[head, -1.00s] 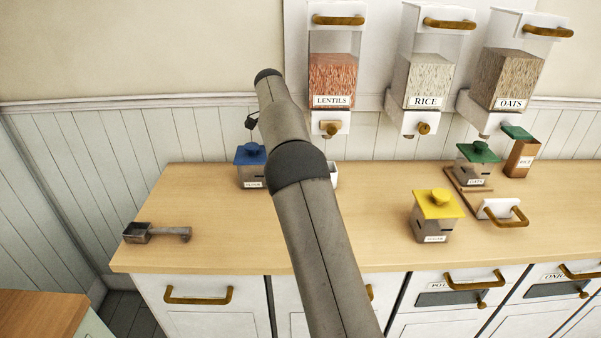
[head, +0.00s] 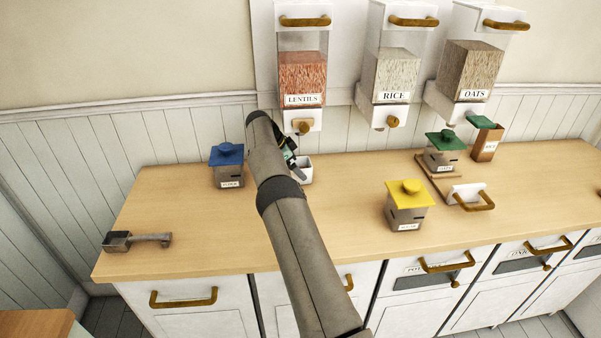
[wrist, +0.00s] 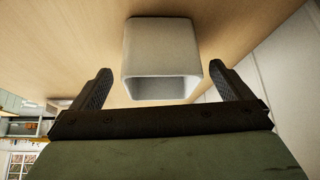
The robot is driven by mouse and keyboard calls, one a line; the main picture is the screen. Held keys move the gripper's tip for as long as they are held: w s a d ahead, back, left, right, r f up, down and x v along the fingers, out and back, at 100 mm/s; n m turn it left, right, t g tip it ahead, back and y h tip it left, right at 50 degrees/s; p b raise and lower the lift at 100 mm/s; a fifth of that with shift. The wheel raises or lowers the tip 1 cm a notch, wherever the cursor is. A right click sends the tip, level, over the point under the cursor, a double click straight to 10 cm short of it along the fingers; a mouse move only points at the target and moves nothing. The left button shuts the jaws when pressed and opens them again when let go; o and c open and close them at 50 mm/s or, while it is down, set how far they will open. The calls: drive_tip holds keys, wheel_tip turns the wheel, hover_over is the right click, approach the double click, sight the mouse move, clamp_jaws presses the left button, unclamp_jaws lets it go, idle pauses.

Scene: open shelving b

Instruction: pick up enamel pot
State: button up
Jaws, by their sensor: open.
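The enamel pot is the small white square vessel (head: 305,172) standing on the counter below the lentils dispenser, partly hidden by my arm in the head view. In the wrist view the pot (wrist: 162,45) is centred, with its open, hollow end facing me. My gripper (wrist: 160,72) is open, with one dark finger on each side of the pot and visible gaps to both walls. The fingertips reach alongside the pot's near part in that view. In the head view my gripper (head: 291,158) is small, dark and mostly behind my arm, right at the pot.
A blue-lidded canister (head: 227,168) stands left of the pot. A yellow-lidded canister (head: 408,207) and a green-lidded canister (head: 445,154) stand to the right. A metal scoop (head: 135,241) lies at the left. The lentils dispenser (head: 302,85) hangs above. The front counter is clear.

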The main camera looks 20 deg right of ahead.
drive_tip(key=shift+x, duration=0.85)
drive_tip(key=c, duration=1.3)
drive_tip(key=shift+r, duration=0.1)
